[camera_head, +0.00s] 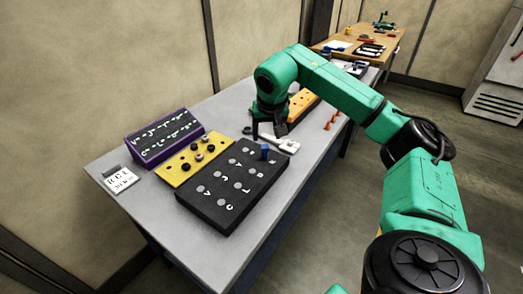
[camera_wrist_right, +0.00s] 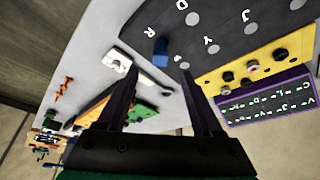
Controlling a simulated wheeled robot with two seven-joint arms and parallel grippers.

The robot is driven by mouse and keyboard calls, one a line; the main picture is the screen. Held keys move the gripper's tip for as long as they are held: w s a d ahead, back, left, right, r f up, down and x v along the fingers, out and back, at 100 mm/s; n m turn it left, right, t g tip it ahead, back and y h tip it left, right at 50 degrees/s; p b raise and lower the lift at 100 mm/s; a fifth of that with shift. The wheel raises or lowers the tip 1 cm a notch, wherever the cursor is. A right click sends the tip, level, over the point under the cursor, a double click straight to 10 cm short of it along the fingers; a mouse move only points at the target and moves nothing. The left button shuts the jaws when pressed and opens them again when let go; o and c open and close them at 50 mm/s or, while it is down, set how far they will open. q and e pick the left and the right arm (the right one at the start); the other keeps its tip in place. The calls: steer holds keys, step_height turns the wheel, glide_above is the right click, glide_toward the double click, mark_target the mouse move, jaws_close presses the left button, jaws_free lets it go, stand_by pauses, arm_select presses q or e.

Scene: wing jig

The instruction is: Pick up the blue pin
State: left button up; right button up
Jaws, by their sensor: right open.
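The blue pin (camera_head: 265,152) stands upright on the black lettered board (camera_head: 222,207), near its far right edge. In the right wrist view, the blue pin (camera_wrist_right: 160,52) shows just beyond the fingertips, beside the letter R on the black board (camera_wrist_right: 270,38). My right gripper (camera_head: 268,133) is open and empty, pointing down a little behind the pin, apart from it. In the wrist view, my right gripper's fingers (camera_wrist_right: 159,74) are spread, with nothing between them. My left gripper is in neither view.
A yellow plate (camera_head: 172,174) with dark and grey knobs and a purple sign panel (camera_head: 152,142) lie left of the board. A white tool-like part (camera_head: 288,145), an orange block (camera_head: 302,104) and orange screws (camera_head: 331,121) lie behind.

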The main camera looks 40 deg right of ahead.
mark_target(265, 147)
steer(key=x, duration=0.3)
steer(key=shift+w+d+f, duration=0.1)
steer(key=shift+d+f, duration=0.05)
steer(key=shift+f, duration=0.1)
steer(key=p+x, duration=0.2)
steer(key=x, duration=0.3)
steer(key=shift+f, duration=0.4)
steer(key=shift+w+f, duration=0.1)
steer(key=shift+f, duration=0.2)
steer(key=c, duration=1)
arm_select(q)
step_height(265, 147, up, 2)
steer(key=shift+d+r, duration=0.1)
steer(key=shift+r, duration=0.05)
arm_select(e)
jaws_close()
steer(key=shift+r, duration=0.1)
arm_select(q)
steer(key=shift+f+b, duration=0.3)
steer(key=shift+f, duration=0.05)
arm_select(e)
step_height(265, 147, up, 20)
